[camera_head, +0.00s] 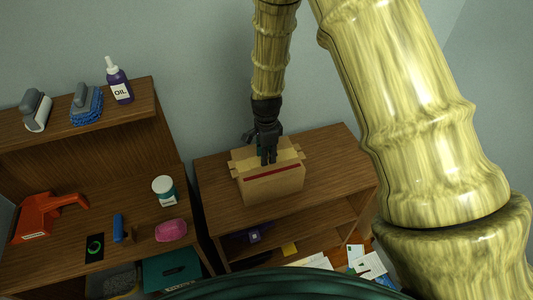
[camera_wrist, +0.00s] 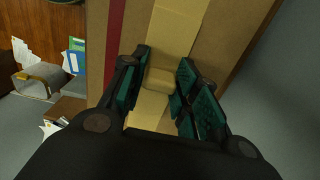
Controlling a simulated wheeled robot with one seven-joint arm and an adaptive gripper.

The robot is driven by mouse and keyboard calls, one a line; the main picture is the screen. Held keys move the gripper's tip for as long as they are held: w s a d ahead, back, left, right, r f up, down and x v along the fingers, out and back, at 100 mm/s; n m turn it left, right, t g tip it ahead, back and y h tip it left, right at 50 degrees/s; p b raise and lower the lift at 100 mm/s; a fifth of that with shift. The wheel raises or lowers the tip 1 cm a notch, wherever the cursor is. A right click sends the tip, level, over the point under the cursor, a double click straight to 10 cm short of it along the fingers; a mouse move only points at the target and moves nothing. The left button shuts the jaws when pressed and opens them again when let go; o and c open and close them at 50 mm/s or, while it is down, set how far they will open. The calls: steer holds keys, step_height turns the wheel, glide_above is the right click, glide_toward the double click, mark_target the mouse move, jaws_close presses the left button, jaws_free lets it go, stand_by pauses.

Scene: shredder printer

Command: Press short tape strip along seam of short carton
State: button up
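The short carton (camera_head: 272,184) is a tan box with a dark red stripe, standing on the wooden shelf unit. Its top also shows in the wrist view (camera_wrist: 226,50). A paler tan tape strip (camera_wrist: 178,28) lies lengthwise over the carton top. A small raised tan block (camera_wrist: 158,79) on the strip fills the gap between my fingers. My gripper (camera_head: 268,158) points down at the middle of the carton top. Whether the strip touches the carton everywhere is hidden.
The shelf top (camera_head: 343,160) is clear to the carton's right. Left on a desk are a white-and-teal jar (camera_head: 164,190), a pink item (camera_head: 171,231) and an orange tool (camera_head: 42,214). An oil bottle (camera_head: 119,82) and brushes (camera_head: 86,103) stand on the raised shelf.

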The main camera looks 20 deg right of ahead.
steer(key=o, duration=0.3)
steer(key=shift+o, duration=0.2)
step_height(320, 180, up, 12)
stand_by(0.6)
